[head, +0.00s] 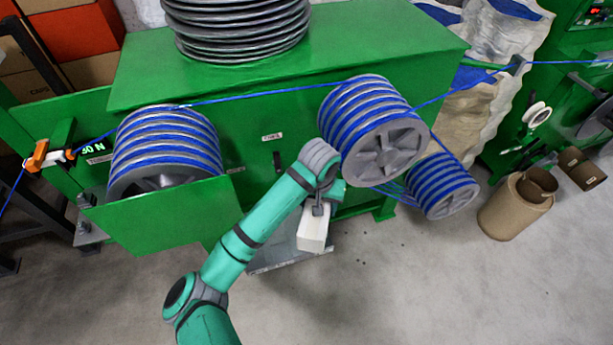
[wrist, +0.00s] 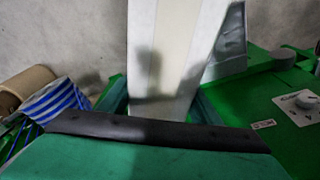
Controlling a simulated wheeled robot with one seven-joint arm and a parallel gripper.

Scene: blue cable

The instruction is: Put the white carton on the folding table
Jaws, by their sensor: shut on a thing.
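The white carton (head: 313,236) hangs from my gripper (head: 318,209) in the head view, tilted, in front of the green machine. My gripper is shut on its upper end.
The green machine (head: 240,75) carries several reels wound with blue cable (head: 365,115), close behind my gripper. A lower reel (head: 440,185) is to the right. A brown cardboard drum (head: 512,208) stands at the far right. The concrete floor (head: 440,285) at the lower right is clear.

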